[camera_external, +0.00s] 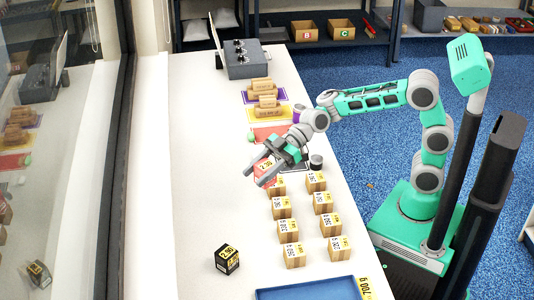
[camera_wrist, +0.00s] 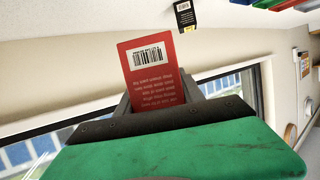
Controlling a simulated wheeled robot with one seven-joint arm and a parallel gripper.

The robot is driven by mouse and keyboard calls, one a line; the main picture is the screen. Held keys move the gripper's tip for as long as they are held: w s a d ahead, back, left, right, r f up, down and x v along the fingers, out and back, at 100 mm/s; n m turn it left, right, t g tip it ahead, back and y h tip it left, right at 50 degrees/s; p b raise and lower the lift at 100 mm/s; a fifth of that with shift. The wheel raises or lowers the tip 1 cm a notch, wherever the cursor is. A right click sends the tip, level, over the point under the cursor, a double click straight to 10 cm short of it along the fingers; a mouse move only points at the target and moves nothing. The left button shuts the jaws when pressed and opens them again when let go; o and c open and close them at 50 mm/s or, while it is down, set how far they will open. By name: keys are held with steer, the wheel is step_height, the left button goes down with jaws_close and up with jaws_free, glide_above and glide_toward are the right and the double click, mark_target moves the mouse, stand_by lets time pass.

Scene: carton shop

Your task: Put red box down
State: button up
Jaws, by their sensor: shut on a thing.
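The red box (camera_external: 264,168) is in my gripper (camera_external: 263,175), above the white counter near the upper end of the rows of cartons. In the wrist view the red box (camera_wrist: 155,75) shows a barcode and printed text, and it sticks out past the jaws. My gripper is shut on it; the fingers are partly hidden behind the green wrist housing in that view. I cannot tell the exact height of the box above the counter.
Several brown cartons (camera_external: 292,255) stand in two rows below my gripper. A black box (camera_external: 227,259) stands alone at lower left, also in the wrist view (camera_wrist: 184,14). A blue tray (camera_external: 310,291) is at the front. The counter's left side (camera_external: 200,180) is clear.

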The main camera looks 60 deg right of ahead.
steer(key=w+d+m+t+h, duration=0.4)
steer(key=w+d+m+t, duration=0.2)
steer(key=w+d, duration=0.5)
steer(key=w+a+f, duration=0.2)
steer(key=w+f, duration=0.1)
steer(key=w, duration=0.1)
steer(key=w+a+f, duration=0.2)
steer(key=w+f, duration=0.2)
steer(key=w, duration=0.1)
steer(key=w+a+f+p, duration=0.1)
steer(key=w+a+f, duration=0.2)
steer(key=w, duration=0.1)
steer(key=shift+w+a+f, duration=0.1)
steer(key=shift+w+f, duration=0.1)
step_height(320, 180, down, 3)
steer(key=shift+w+a+f+p, duration=0.1)
steer(key=shift+w+f+p, duration=0.05)
steer(key=shift+p, duration=0.2)
steer(key=shift+f+b, duration=0.25)
steer(key=shift+b, duration=0.1)
steer(key=o, duration=1.4)
steer(key=shift+r, duration=0.1)
